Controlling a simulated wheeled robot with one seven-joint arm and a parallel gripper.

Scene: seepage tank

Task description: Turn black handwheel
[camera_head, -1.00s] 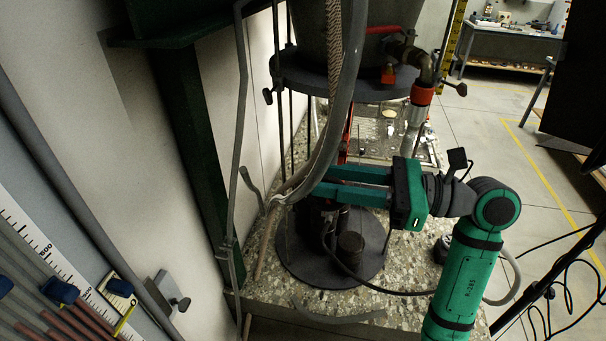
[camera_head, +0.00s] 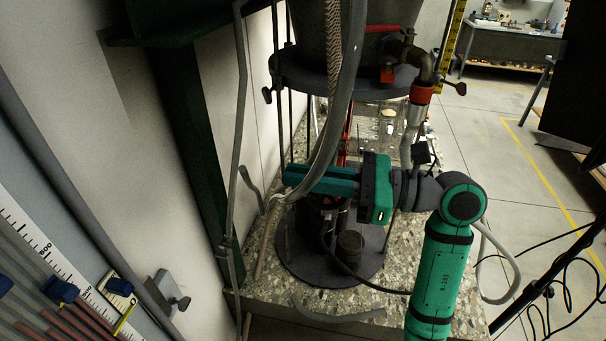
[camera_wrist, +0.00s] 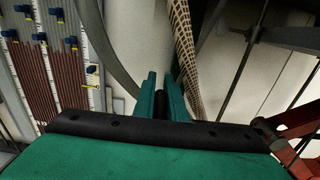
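My gripper (camera_head: 288,178) is in the middle of the head view, its teal fingers pointing left past a thick grey hose. In the wrist view my fingers (camera_wrist: 159,78) stand close together, with a narrow gap and a dark strip between them. I see nothing clearly held. I cannot make out a black handwheel for certain. A small black knob (camera_head: 267,96) shows at the left edge of the tank's round dark plate, above and left of my fingers. Another dark knob (camera_head: 460,88) is at the right, by the pipe valve. My gripper is apart from both.
The grey hose (camera_head: 345,110) hangs beside my fingers. The tank's dark plate (camera_head: 330,78) is above them, a dark round base (camera_head: 310,265) below. A red-handled valve (camera_head: 388,72) is at upper right. Gauge tubes (camera_wrist: 38,85) line the wall in the wrist view.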

